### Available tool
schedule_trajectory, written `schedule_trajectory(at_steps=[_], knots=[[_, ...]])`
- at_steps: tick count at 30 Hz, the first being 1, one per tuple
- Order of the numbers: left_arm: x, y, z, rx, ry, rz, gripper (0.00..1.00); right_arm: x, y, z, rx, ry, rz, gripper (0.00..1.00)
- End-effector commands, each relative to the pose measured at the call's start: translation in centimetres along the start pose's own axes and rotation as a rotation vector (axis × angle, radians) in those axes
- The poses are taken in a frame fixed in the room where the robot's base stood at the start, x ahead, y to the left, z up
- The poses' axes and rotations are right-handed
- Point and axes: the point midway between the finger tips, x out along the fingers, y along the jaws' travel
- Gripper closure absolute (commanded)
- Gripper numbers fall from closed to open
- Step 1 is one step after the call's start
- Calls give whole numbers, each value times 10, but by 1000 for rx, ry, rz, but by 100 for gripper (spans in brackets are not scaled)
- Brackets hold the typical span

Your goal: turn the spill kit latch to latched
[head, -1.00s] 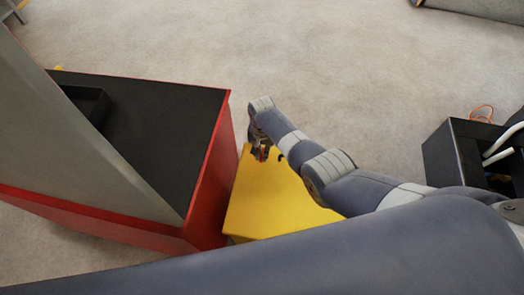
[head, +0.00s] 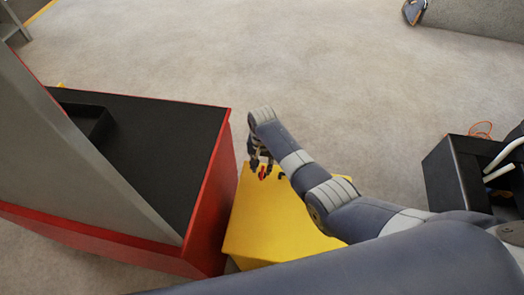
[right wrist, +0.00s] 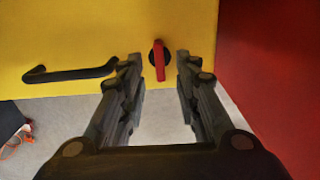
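The spill kit is a yellow box (head: 275,222); its yellow face (right wrist: 95,35) fills the top of the right wrist view. Its latch is a red lever (right wrist: 160,66) on a round black base, standing upright in that view. The latch also shows as a small red spot in the head view (head: 262,173). My right gripper (right wrist: 157,62) is open, with one finger on each side of the lever and visible gaps between. Whether the fingertips reach the lever's depth is unclear. It also shows at the box's far edge in the head view (head: 261,163). My left gripper is not in view.
A black bar handle (right wrist: 70,73) sits left of the latch on the yellow face. A red cabinet with a dark top (head: 165,135) stands close beside the box. A black bin (head: 455,170) with white tubes stands at the right.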

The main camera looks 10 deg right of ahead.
Motion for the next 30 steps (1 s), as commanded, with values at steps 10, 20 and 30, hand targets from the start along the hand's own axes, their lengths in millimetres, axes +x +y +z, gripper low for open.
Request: schedule_trajectory(at_steps=[10, 20, 30], knots=[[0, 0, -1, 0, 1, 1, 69, -56, -1, -1, 1, 4, -3, 70], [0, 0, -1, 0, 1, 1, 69, -84, 0, -1, 1, 2, -1, 70], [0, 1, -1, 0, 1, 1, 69, -85, 0, -1, 1, 2, -1, 70]])
